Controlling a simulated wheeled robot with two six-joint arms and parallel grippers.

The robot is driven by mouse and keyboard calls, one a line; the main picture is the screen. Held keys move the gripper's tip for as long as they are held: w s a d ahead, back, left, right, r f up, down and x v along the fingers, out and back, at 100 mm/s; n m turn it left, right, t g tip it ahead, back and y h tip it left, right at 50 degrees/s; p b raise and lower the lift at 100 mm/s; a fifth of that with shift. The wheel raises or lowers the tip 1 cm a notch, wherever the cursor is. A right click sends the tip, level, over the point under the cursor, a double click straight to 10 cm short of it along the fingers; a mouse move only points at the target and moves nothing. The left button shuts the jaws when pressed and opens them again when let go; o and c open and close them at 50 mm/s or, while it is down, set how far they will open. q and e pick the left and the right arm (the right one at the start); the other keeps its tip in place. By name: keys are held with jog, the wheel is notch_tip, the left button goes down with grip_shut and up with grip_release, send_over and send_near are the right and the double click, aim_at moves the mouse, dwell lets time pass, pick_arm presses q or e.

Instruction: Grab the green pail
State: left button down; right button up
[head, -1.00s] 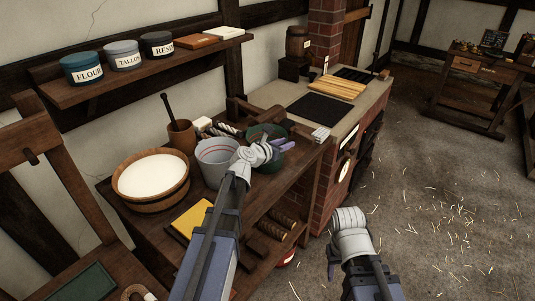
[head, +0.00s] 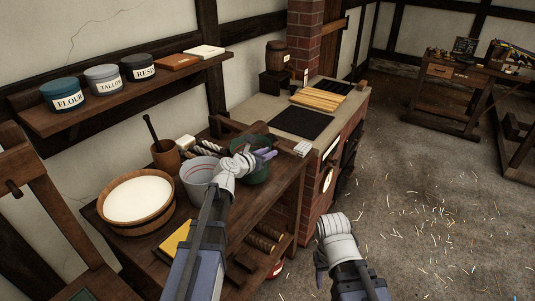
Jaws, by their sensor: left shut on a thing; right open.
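The green pail (head: 258,175) stands on the wooden bench beside the grey pail (head: 197,177), toward the bench's right end. My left gripper (head: 266,154) reaches over it from the front left. Its purple fingers are shut on the green pail at the rim; the hand hides part of the pail. My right gripper (head: 320,262) is low in front of the brick hearth, away from the pails, open and empty.
A wooden tub (head: 137,203) of white stuff, a mortar (head: 166,155) and a yellow book (head: 175,242) share the bench (head: 232,222). The brick hearth (head: 316,192) adjoins on the right. The straw-strewn floor (head: 420,220) is open.

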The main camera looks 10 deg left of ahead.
notch_tip(320, 180, up, 7)
jog(key=p, duration=0.5)
jog(key=shift+f, duration=0.2)
